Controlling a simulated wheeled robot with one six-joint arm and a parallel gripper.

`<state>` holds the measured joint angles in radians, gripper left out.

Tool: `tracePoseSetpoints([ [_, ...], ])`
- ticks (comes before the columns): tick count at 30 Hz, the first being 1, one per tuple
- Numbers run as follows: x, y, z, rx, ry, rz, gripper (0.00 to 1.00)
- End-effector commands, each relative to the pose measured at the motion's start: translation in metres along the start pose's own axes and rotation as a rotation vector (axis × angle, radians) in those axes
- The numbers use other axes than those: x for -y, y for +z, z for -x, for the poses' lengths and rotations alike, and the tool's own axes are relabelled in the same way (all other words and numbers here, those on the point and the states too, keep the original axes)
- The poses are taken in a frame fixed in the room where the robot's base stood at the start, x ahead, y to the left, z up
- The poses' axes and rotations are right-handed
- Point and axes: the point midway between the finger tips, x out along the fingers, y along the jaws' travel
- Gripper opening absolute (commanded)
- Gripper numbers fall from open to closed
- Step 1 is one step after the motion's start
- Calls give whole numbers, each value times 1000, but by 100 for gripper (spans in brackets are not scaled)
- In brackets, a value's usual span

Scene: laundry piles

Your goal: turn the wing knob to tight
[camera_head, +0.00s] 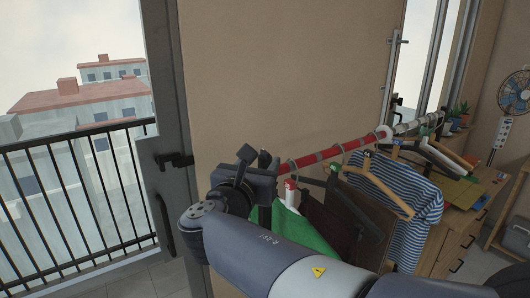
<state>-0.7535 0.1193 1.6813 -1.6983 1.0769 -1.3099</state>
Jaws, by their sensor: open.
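My gripper (256,158) is at the left end of a red and white rail (335,149), in front of the beige wall. Its two dark fingers point up and away from me and stand apart; I see nothing held between them. I cannot make out the wing knob; my gripper and wrist cover the near end of the rail. A white collar (385,131) sits on the rail farther right, where it changes to a paler, thinner part.
Clothes hang close under the rail: a green garment (310,236), dark brown ones, and a blue-striped shirt (416,208). A wooden drawer cabinet (458,235) stands at right, with a fan (515,92) beyond. A balcony railing (75,195) is at left.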

Motion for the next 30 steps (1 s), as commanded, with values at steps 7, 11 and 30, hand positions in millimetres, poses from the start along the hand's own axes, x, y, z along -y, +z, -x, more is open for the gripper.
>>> tracePoseSetpoints([
  [7,1,1,-32,-1,-2,0,48],
  [11,0,0,-38,-1,-2,-1,48],
  [30,0,0,-39,-1,0,-1,18],
])
